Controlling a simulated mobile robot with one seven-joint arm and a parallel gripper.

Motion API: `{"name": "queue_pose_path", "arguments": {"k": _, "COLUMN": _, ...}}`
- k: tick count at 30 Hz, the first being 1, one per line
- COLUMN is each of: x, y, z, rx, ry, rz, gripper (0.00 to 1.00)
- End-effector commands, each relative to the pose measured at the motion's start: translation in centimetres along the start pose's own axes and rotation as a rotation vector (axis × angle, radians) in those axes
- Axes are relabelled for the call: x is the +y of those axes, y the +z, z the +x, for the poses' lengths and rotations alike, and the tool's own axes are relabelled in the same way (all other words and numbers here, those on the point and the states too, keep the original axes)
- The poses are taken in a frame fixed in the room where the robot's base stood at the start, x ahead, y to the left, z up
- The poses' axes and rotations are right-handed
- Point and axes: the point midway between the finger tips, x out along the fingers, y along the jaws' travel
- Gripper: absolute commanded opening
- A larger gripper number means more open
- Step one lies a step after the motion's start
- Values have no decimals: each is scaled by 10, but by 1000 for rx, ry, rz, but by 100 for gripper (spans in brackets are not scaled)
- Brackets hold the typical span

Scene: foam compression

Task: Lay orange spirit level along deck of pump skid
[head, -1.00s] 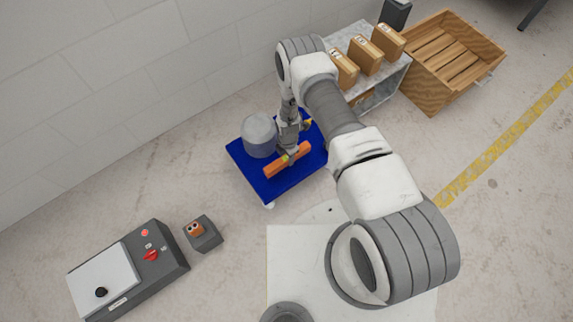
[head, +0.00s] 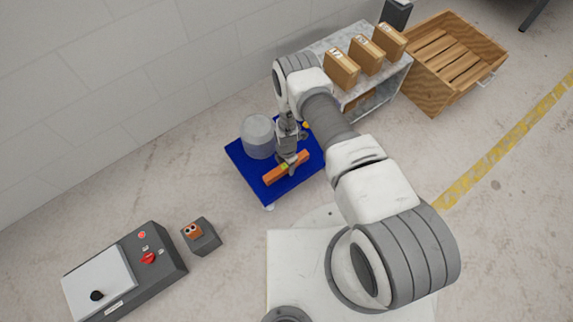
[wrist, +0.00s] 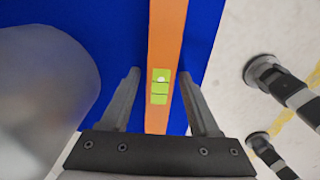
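The orange spirit level (head: 273,176) with a green vial lies along the near side of the blue deck of the pump skid (head: 247,170). A grey cylinder (head: 259,136) stands on the deck behind it. My gripper (head: 289,165) is directly over the level's middle. In the wrist view my gripper's fingers (wrist: 158,75) are apart, one on each side of the level (wrist: 165,40). Blue deck shows between the left finger and the level; the right fingertip is very near or touching its edge. The green vial (wrist: 160,86) sits between the fingers.
A grey shelf (head: 385,82) with cardboard boxes (head: 367,55) stands right of the skid, beside a wooden crate (head: 450,60). A grey control console (head: 130,270) and a small dark box (head: 203,238) are at lower left. A wall runs behind.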

Motion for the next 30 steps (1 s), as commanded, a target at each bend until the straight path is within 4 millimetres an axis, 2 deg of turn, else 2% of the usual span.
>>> {"name": "queue_pose_path", "arguments": {"k": 11, "x": 0, "y": 0, "z": -3, "rx": 0, "ry": 0, "rz": 0, "gripper": 67}}
{"name": "queue_pose_path", "arguments": {"k": 14, "x": 1, "y": 0, "z": -18, "rx": -1, "ry": 1, "rz": 0, "gripper": 67}}
{"name": "queue_pose_path", "arguments": {"k": 24, "x": 0, "y": 0, "z": -91, "rx": 0, "ry": 0, "rz": -1, "gripper": 67}}
{"name": "queue_pose_path", "arguments": {"k": 30, "x": 0, "y": 0, "z": -117, "rx": 0, "ry": 0, "rz": 0, "gripper": 67}}
